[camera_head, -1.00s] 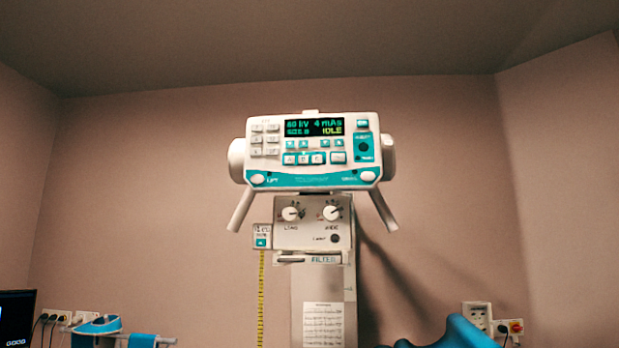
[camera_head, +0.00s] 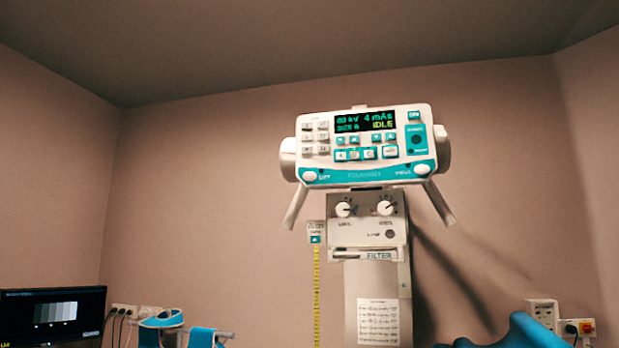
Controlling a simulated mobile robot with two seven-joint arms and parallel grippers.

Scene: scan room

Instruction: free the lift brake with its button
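The X-ray head's control panel (camera_head: 352,175) is white and teal, mounted high and right of centre. A round white button labelled LIFT (camera_head: 309,176) sits at its lower left corner. A similar white button (camera_head: 421,170) sits at its lower right corner; its label is too blurred to read for certain. The dark display (camera_head: 366,121) shows kV and mAs values and the word IDLE. Two handles splay down below the panel, the left handle (camera_head: 296,207) and the right handle (camera_head: 439,203). Neither of my grippers is in view.
Below the panel are two white knobs, a FILTER slot (camera_head: 365,255) and a column with a paper label (camera_head: 378,321). A yellow tape (camera_head: 316,290) hangs to its left. A monitor (camera_head: 52,316) stands at the lower left. Wall sockets (camera_head: 541,312) are at the lower right.

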